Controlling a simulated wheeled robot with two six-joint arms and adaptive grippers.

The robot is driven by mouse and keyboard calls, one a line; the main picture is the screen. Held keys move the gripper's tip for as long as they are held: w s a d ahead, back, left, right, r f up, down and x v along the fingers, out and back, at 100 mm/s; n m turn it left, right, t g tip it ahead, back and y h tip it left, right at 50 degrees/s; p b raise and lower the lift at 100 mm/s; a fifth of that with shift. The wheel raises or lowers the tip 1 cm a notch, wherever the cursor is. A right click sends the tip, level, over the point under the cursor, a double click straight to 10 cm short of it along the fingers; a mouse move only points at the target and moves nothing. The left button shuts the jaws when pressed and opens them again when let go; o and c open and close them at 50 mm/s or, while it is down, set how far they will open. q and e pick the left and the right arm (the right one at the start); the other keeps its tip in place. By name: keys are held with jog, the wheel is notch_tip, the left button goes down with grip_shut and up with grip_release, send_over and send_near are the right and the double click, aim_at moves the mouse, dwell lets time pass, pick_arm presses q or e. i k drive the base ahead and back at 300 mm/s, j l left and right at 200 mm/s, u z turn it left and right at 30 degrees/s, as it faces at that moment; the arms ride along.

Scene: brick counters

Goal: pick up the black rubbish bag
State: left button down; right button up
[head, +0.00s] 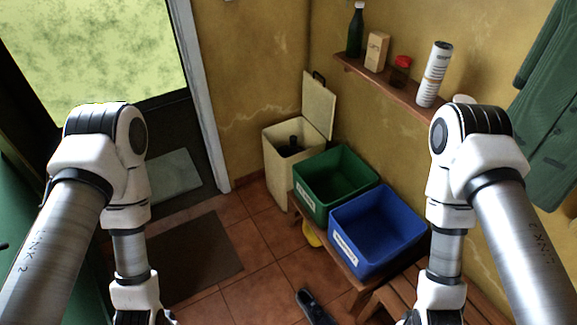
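A tall cream bin (276,165) stands in the corner with its lid (319,105) tipped up open against the wall. Something black (291,148) sits inside it with a knob-like top sticking up; it looks like the black rubbish bag, but most of it is hidden by the bin walls. My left gripper (142,318) is at the bottom edge, cut off by the frame, left of and well apart from the bin. My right gripper (432,318) is also cut off at the bottom edge, right of the bin. The fingers of both are out of sight.
A green crate (337,205) and a blue crate (350,262) stand on a low wooden bench beside the bin. A shelf (385,84) with bottles and packets hangs above. A dark shoe (314,307) and a dark mat (193,258) lie on the tiled floor. A doorway is at left.

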aim_at(285, 151)
jog(key=i+j+z, duration=0.15)
jog(key=i+j, duration=0.15)
jog(key=i+j+z, duration=0.1)
jog(key=i+j, duration=0.2)
jog(key=i+j+z, duration=0.15)
jog(key=j, duration=0.3)
jog(key=i+j+z, duration=0.1)
jog(key=i+j, duration=0.25)
jog(key=i+j+z, duration=0.55)
jog(key=j+z, duration=0.25)
jog(key=i+j+z, duration=0.15)
jog(key=z, duration=0.15)
jog(key=i+j+z, duration=0.25)
